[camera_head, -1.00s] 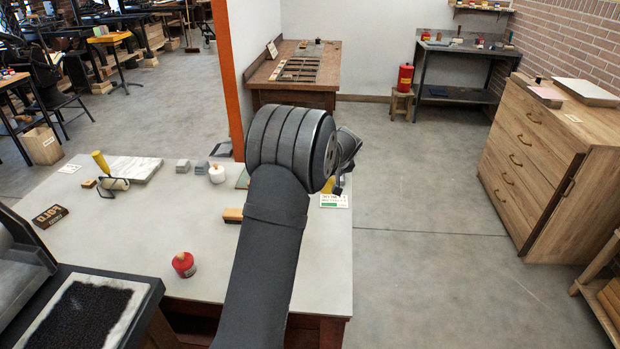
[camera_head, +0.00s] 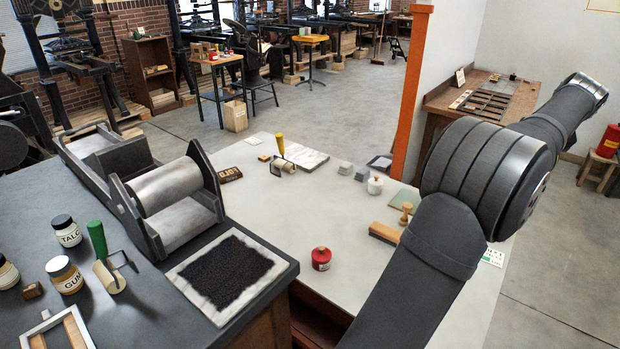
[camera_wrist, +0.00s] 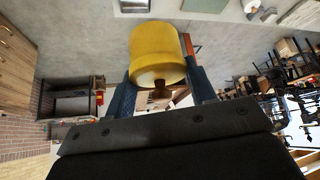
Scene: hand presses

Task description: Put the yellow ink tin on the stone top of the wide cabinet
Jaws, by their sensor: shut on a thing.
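The yellow ink tin (camera_wrist: 158,48) is between the fingers of my gripper (camera_wrist: 162,78) in the wrist view, which is shut on it. The tin has a small brown knob at the end facing the camera. It is held in the air, with floor behind it. In the head view, neither gripper nor tin shows; my arm extends toward the upper right. A wide, pale grey slab top (camera_head: 262,213) over reddish-brown wood fills the middle of the head view and looks like the stone-topped cabinet.
An orange post (camera_head: 409,95) rises behind. A dark bench (camera_head: 170,305) with an inked slab adjoins at left.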

